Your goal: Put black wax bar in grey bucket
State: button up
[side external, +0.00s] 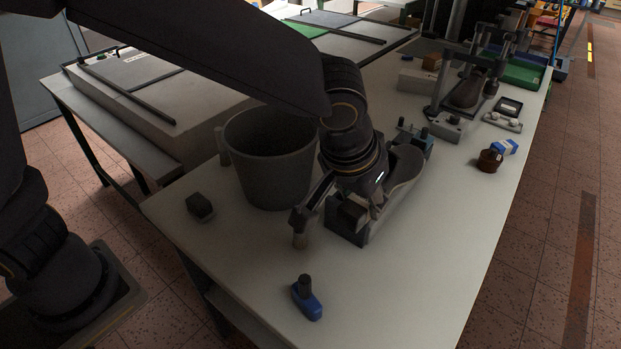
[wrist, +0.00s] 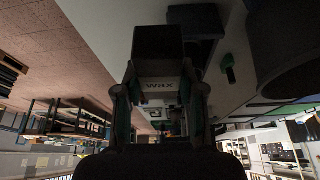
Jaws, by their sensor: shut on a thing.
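My gripper (side external: 335,218) points down in the side view and is shut on the bar. A dark block face (side external: 352,213) shows at the fingers there, just over the front end of a grey scoop-like holder (side external: 347,234); I cannot tell whether they touch. The grey bucket (side external: 270,165) stands upright on the table, left of and behind my gripper. Its inside bottom is hidden. Part of it shows in the wrist view (wrist: 285,45).
A small dark block (side external: 200,207) lies left of the bucket. A blue and black item (side external: 306,298) lies near the front edge. A brown jar (side external: 489,160) and blue box (side external: 504,147) stand at right. The table's front right (side external: 420,270) is clear.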

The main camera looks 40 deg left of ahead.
notch_tip(320, 180, up, 7)
jog(key=shift+r, duration=0.1)
jog(key=w+a+n+g+y, duration=0.2)
jog(key=w+a+n+g, duration=0.15)
jog(key=a+n, duration=1.05)
jog(key=w+a+n+g+y, duration=0.3)
jog(key=a+n, duration=0.6)
jog(key=a, duration=0.9)
notch_tip(320, 180, down, 15)
jog(key=shift+w+h, duration=0.3)
jog(key=shift+h, duration=0.1)
jog(key=shift+f, duration=0.2)
jog(key=shift+f, duration=0.5)
